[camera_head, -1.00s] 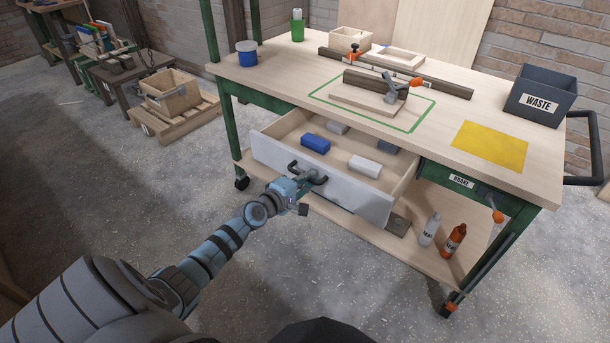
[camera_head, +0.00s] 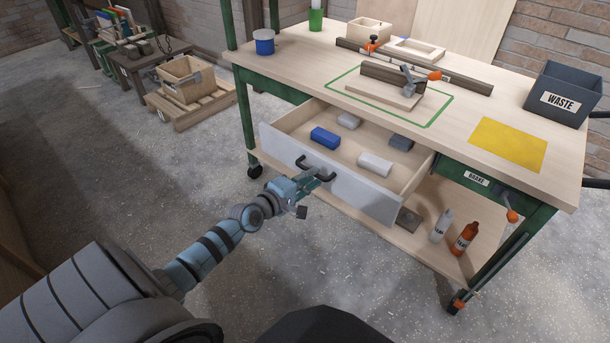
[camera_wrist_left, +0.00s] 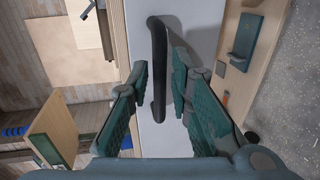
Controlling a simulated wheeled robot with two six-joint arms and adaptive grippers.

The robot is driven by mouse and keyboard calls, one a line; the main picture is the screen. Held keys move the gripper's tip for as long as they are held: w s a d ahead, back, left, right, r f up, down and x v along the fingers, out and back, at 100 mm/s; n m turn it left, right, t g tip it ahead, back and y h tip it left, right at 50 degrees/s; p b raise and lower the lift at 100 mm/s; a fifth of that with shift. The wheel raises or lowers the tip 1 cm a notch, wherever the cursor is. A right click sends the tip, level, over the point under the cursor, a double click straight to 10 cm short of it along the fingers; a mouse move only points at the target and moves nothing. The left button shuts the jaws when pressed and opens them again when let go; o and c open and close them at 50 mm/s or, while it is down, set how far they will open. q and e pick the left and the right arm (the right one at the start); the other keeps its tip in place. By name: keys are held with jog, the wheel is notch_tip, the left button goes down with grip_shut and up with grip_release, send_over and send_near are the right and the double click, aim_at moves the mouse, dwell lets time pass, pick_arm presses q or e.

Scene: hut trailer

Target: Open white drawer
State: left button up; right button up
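The white drawer (camera_head: 285,152) under the workbench is pulled well out, its inside showing. Its dark bar handle (camera_head: 318,166) is on the front panel. In the left wrist view the handle (camera_wrist_left: 158,65) runs between the two spread fingers of my left gripper (camera_wrist_left: 158,75), with gaps seen on both sides. The white drawer front (camera_wrist_left: 195,25) lies behind it. My right gripper is not in view.
Inside the drawer are a blue block (camera_head: 325,138), a white block (camera_head: 374,164) and grey blocks. The workbench top (camera_head: 300,70) holds a clamp fixture, a yellow mat (camera_head: 508,144) and a waste bin (camera_head: 563,95). Bottles stand on the lower shelf. Floor in front is clear.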

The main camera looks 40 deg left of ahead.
pick_arm(q)
jog(key=v, duration=0.4)
jog(key=shift+s+r, duration=0.15)
jog(key=shift+s, duration=0.2)
jog(key=s+a+f+m+g+y+p, duration=0.2)
jog(key=s+a+f+m+g, duration=0.15)
jog(key=s+f+m, duration=0.6)
jog(key=s+a+f+m+g+y+p, duration=0.15)
jog(key=s+a+f+m+g, duration=0.35)
jog(key=f, duration=0.8)
jog(key=s+d+f+m+g+p, duration=0.2)
jog(key=s+d+f, duration=0.2)
jog(key=s, duration=0.4)
jog(key=s+d+f+m+g+p, duration=0.1)
jog(key=s+d+f+g+p, duration=0.15)
jog(key=s+d, duration=0.45)
jog(key=s+d+h+p, duration=0.1)
jog(key=s+d, duration=0.2)
jog(key=s, duration=0.3)
jog(key=s+d+f+g+h+p, duration=0.1)
jog(key=s+d+p, duration=0.1)
jog(key=s+d, duration=0.2)
jog(key=s, duration=0.3)
jog(key=shift+d+f, duration=0.15)
jog(key=shift+d, duration=0.1)
